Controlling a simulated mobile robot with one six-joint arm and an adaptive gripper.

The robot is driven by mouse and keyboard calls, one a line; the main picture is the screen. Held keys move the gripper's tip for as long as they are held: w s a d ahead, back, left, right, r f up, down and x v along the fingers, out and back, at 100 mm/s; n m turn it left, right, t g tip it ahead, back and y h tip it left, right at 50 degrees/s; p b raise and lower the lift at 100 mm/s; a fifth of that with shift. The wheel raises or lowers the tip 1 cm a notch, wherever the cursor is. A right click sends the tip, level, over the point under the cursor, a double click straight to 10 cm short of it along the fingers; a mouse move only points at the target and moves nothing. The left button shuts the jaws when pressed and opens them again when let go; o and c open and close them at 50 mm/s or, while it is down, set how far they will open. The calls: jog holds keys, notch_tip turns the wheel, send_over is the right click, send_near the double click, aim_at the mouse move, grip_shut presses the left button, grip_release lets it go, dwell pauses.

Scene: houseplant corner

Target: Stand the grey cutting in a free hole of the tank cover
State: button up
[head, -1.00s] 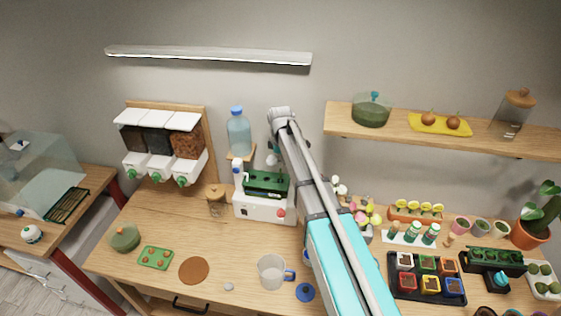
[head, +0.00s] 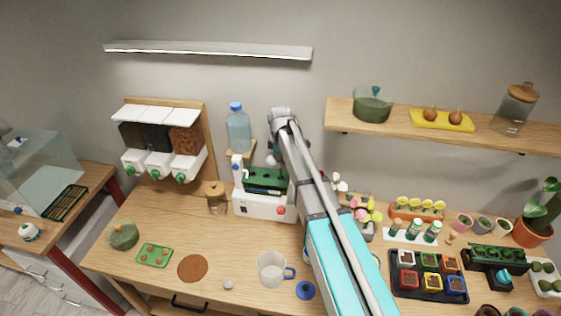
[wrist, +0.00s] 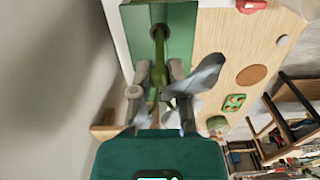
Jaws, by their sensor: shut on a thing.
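The grey cutting (wrist: 207,74) has a green stem and grey leaves. In the wrist view my gripper (wrist: 159,72) is shut on its stem. The stem's far end meets a dark round hole in the green tank cover (wrist: 182,30); I cannot tell how deep it sits. In the head view the green tank cover (head: 258,174) lies on the white tank unit (head: 252,206) at the back of the table. My arm hides much of the gripper and cutting there.
A blue bottle (head: 238,131) stands behind the tank unit and a corked jar (head: 215,197) at its left. A clear mug (head: 271,268) and brown disc (head: 192,268) are in front. Pink-and-yellow flowers (head: 367,209) stand to the right, past my arm.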

jog(key=shift+f, duration=0.35)
dwell(0.5)
jog(key=o, duration=0.8)
jog(key=shift+o, duration=0.2)
jog(key=o, duration=0.4)
jog(key=shift+r, duration=0.15)
jog(key=shift+r+p, duration=3.25)
jog(key=shift+r, duration=0.15)
